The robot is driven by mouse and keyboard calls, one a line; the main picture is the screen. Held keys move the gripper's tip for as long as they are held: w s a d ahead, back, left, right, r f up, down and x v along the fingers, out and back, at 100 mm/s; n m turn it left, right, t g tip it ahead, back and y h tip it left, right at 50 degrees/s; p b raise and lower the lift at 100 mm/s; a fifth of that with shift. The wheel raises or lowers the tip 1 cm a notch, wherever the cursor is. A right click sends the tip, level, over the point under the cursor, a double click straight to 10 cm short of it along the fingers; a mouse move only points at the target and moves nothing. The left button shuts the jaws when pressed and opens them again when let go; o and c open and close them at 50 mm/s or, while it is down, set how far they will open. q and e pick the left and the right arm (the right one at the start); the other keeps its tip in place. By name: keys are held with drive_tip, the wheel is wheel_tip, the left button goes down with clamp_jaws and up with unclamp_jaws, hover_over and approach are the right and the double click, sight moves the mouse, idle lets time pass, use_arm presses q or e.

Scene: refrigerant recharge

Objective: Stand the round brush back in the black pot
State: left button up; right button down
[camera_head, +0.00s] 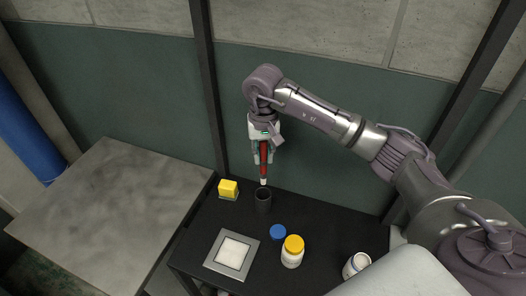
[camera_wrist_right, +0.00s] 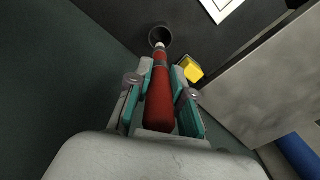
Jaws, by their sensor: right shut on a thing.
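The round brush (camera_head: 264,157) has a red handle and a pale tip that points down. My right gripper (camera_head: 262,150) is shut on its handle and holds it upright above the table. The brush also shows large in the right wrist view (camera_wrist_right: 160,95), between the gripper's fingers (camera_wrist_right: 160,90). The black pot (camera_head: 263,200) stands on the black table, just below the brush tip. In the right wrist view the pot's round opening (camera_wrist_right: 160,36) lies right beyond the tip. I cannot tell whether the tip is inside the rim. My left gripper is not in view.
A yellow block (camera_head: 228,188) stands left of the pot. A grey-framed white square (camera_head: 232,252), a blue lid (camera_head: 278,232), a yellow-capped white jar (camera_head: 292,252) and an open white jar (camera_head: 356,265) are in front. A grey table (camera_head: 105,215) stands at left.

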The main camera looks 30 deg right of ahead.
sight(263, 173)
drive_tip(key=shift+s+a+f+b, duration=0.1)
drive_tip(key=shift+f+b, duration=0.2)
drive_tip(key=shift+f, duration=0.5)
wheel_tip(263, 173, down, 2)
drive_tip(key=shift+f+b, duration=0.1)
drive_tip(key=shift+b, duration=0.4)
drive_tip(key=shift+f+b, duration=2.35)
drive_tip(key=shift+f, duration=0.1)
drive_tip(key=c, duration=1)
unclamp_jaws()
drive_tip(key=shift+o, duration=0.2)
drive_tip(key=shift+r, duration=0.2)
wheel_tip(263, 173, up, 12)
drive_tip(key=shift+f, duration=0.2)
